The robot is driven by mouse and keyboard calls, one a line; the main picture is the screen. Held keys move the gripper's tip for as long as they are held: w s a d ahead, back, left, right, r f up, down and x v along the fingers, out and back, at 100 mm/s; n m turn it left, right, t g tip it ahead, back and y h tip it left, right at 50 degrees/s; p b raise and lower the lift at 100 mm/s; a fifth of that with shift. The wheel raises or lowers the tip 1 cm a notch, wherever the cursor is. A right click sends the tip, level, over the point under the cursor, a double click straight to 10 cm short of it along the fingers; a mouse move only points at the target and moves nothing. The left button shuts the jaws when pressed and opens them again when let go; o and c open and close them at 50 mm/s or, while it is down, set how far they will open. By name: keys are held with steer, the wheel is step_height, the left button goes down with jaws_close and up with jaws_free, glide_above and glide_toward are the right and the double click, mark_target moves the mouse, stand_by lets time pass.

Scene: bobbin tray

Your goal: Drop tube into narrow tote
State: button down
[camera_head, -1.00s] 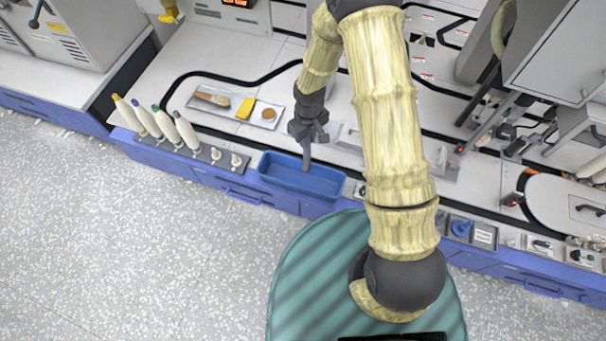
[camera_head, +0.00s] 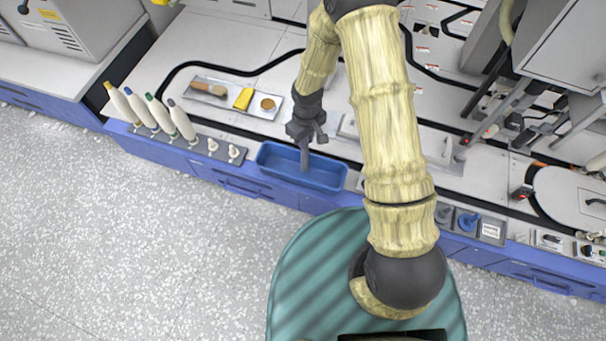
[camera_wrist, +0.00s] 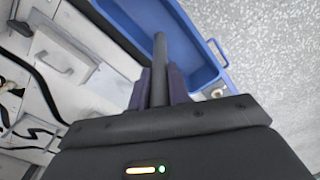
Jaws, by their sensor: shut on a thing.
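A grey tube (camera_head: 304,156) hangs upright below my gripper (camera_head: 304,138) in the head view. In the wrist view the tube (camera_wrist: 159,60) sits between the two dark fingers of my gripper (camera_wrist: 159,88), which is shut on it. The narrow blue tote (camera_head: 338,181) stands at the counter's front edge, and the tube's lower end shows against its inside. I cannot tell whether the tube touches the tote floor. The tote (camera_wrist: 207,73) also shows beyond the tube in the wrist view.
A rack (camera_head: 203,145) with several coloured-tip bobbins stands left of the tote. Behind it lies a metal tray (camera_head: 221,84) with a brush (camera_head: 208,88), a yellow block (camera_head: 243,98) and a round brown item (camera_head: 268,104). Control panels (camera_head: 466,222) line the edge to the right.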

steer(key=shift+f, duration=0.35)
steer(key=c, duration=1.2)
jaws_free()
steer(key=shift+c, duration=0.2)
step_height(320, 180, up, 18)
steer(key=p, duration=0.5)
steer(key=shift+f, duration=0.25)
steer(key=shift+w+d, duration=0.1)
